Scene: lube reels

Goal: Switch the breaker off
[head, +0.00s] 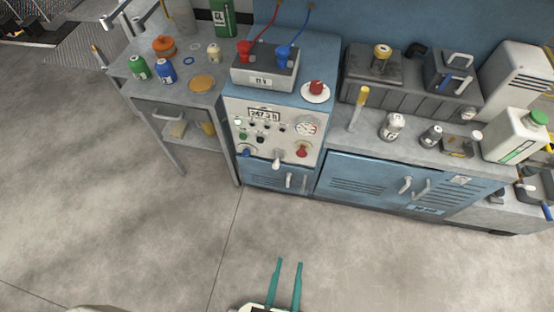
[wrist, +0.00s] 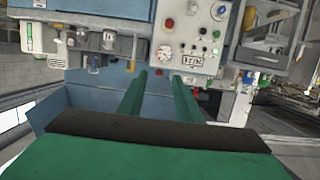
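The control panel (head: 262,140) is the light front of a blue cabinet, with a digital display (head: 264,114), a gauge (head: 306,126) and small buttons. Along its lower edge are a blue knob (head: 245,151), a white lever (head: 277,162) and a red knob (head: 302,151). I cannot tell which control is the breaker. My gripper (head: 289,262) is low in the head view, well apart from the panel, with its two green fingers parted and nothing between them. In the wrist view the panel (wrist: 205,38) appears upside down beyond the fingers (wrist: 159,74).
A battery-like box (head: 264,76) with red and blue clamps and a red button (head: 316,89) sit on the cabinet top. A cart (head: 172,103) with cans stands left; a blue bench (head: 365,180) with bottles stands right. The floor (head: 180,240) in front is clear.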

